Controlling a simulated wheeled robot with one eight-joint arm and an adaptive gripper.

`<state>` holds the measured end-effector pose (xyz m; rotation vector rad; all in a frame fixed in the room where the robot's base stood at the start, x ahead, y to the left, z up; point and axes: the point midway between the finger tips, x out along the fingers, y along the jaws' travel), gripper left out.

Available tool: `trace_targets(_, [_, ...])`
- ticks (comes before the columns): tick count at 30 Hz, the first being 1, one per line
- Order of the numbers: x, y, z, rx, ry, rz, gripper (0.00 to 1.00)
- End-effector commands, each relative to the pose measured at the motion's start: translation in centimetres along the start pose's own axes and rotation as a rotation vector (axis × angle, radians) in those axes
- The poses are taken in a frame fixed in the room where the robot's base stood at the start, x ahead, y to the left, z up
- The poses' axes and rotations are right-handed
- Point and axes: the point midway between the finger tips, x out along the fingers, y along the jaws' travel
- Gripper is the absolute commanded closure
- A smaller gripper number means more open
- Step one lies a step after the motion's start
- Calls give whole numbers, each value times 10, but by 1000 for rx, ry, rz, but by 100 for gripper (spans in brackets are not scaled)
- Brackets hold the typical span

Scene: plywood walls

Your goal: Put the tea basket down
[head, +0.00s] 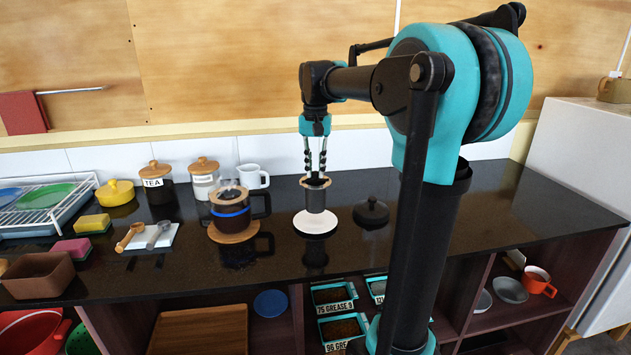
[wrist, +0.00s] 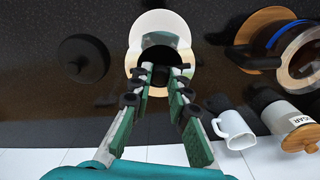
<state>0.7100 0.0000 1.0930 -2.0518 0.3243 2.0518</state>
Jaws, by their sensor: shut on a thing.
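The tea basket (head: 315,196) is a dark cylinder with a light tan rim. My gripper (head: 315,172) points down and is shut on it from above. The basket is upright over a round white saucer (head: 316,222) on the black counter. I cannot tell whether its base touches the saucer. In the wrist view my gripper (wrist: 160,72) reaches the basket's rim (wrist: 134,64), and the saucer (wrist: 160,22) shows beyond it. The basket's inside looks dark.
A glass teapot (head: 231,212) on a round wooden mat stands left of the basket. A black lid (head: 371,212) lies to the right. A white mug (head: 252,176) and tea and sugar jars stand behind. The counter's right end is clear.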

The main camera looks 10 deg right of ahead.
Motion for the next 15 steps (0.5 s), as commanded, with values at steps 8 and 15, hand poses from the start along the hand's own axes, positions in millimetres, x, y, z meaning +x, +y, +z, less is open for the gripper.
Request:
trace_targets(8, [25,0,0,0,0,0,100])
trace_targets(15, [40,0,0,0,0,0,100])
